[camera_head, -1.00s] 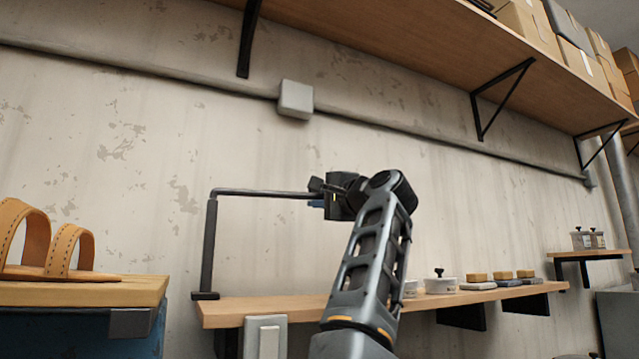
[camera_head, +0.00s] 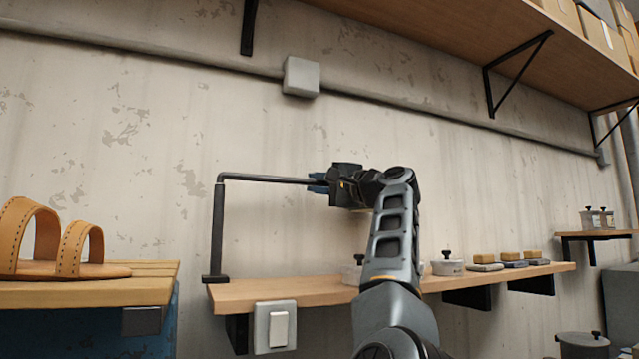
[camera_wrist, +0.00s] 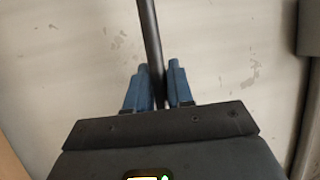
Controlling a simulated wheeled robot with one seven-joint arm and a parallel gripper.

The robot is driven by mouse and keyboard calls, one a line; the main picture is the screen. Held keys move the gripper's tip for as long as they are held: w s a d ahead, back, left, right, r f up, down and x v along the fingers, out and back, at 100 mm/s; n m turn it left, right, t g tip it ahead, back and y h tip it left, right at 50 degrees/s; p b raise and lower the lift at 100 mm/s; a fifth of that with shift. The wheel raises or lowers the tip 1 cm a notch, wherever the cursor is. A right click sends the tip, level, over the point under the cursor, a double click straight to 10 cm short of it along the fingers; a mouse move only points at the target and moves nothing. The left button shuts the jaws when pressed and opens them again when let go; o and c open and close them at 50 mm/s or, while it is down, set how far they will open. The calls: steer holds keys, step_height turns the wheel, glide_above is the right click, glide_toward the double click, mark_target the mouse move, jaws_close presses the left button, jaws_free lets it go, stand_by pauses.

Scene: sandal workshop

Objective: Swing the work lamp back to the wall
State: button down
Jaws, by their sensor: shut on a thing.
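The work lamp (camera_head: 218,228) has a dark upright post standing at the left end of a wooden wall shelf. Its thin dark arm runs right from the top of the post. My gripper (camera_head: 318,183) is at the right end of the visible lamp arm, in front of the wall. In the wrist view the blue fingers (camera_wrist: 158,88) of my gripper are shut on the lamp's dark rod (camera_wrist: 149,38), one on each side. The lamp's head is not visible; my gripper and arm cover that end.
The wooden shelf (camera_head: 290,291) carries lidded pots (camera_head: 447,265) and several small blocks (camera_head: 510,258). A switch (camera_head: 276,328) sits at its front. A large sandal (camera_head: 60,243) stands on a bench at left. A high shelf (camera_head: 420,40) overhangs on brackets.

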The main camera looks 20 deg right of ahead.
steer(key=c, duration=1.1)
jaws_free()
steer(key=shift+w+f, duration=0.1)
steer(key=shift+w, duration=0.1)
steer(key=b+v, duration=0.2)
steer(key=v, duration=0.5)
steer(key=shift+s, duration=0.4)
steer(key=shift+d+f, duration=0.1)
